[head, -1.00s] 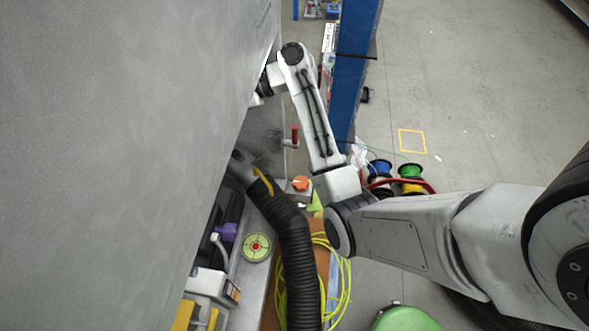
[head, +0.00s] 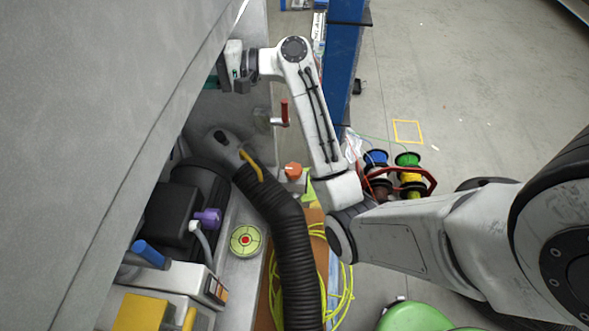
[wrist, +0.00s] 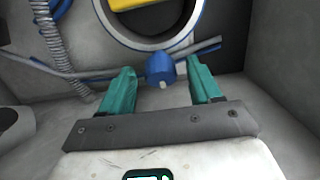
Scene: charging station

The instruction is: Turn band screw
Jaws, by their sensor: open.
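In the wrist view, a blue band screw knob (wrist: 160,68) sits below a large round opening ringed by a blue and white band (wrist: 192,30). My gripper (wrist: 161,76) is open, its teal fingers apart to the left and right of the knob. The knob appears between the fingertips and slightly beyond them; contact cannot be made out. In the head view, my gripper (head: 214,77) reaches left at the end of the arm, and the grey panel partly hides its fingers. The band screw is hidden in that view.
In the wrist view, a ribbed hose (wrist: 62,45) runs at the left and grey walls enclose the space. In the head view, a large grey panel (head: 90,110), a black corrugated hose (head: 290,230), a red handle (head: 284,112) and a blue post (head: 342,75) surround the arm.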

